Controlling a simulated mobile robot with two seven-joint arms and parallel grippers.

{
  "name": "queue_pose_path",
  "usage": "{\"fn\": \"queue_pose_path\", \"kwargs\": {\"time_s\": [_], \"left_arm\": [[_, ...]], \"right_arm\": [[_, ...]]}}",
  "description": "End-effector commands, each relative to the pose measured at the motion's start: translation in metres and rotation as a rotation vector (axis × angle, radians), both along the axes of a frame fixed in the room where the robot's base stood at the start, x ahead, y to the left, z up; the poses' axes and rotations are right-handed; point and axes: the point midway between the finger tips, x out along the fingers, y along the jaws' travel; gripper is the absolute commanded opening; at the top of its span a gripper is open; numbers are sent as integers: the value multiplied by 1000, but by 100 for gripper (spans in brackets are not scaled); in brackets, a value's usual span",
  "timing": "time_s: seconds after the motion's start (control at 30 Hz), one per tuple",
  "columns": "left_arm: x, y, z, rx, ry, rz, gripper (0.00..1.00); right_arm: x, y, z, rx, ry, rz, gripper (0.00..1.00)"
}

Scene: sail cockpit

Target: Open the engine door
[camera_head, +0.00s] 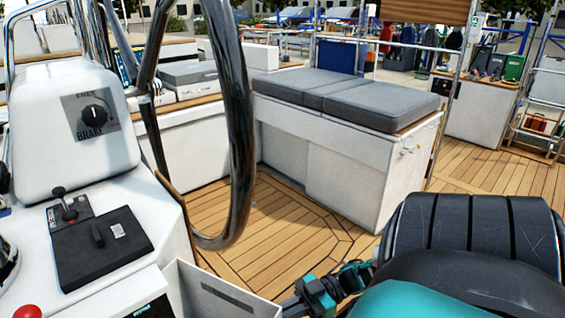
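I cannot tell for certain which panel is the engine door. A white panel (215,292) with a dark slot stands at the bottom centre, beside the helm console (90,225), its lower part cut off by the frame. My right gripper (300,302), black and teal, is low in the view, just right of this panel. Its fingers are small and partly cut off, so I cannot tell if they are open or touch the panel. My black and teal arm fills the bottom right. My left gripper is not in view.
The console carries a brake knob (94,117), a small lever (66,205) and a red button (27,312). A black steering wheel (240,130) rises in front. A white bench (330,165) with grey cushions (345,95) stands beyond. Wooden deck (280,235) lies clear between.

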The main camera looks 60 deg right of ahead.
Motion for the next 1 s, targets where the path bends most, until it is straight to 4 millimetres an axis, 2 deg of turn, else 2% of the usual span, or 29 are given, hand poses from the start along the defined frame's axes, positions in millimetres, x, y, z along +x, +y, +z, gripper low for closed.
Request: {"fn": "queue_pose_path", "kwargs": {"time_s": [0.03,0.07,0.3,0.87,1.0], "left_arm": [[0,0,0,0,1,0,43],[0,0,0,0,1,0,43],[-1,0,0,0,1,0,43],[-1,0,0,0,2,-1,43],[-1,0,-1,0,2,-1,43]], "right_arm": [[9,1,5,10,-14,-14,0],[9,1,5,10,-15,-14,13],[7,0,4,9,-13,-10,35],[3,0,2,4,-7,-5,35],[0,-6,1,2,-5,-6,35]]}}
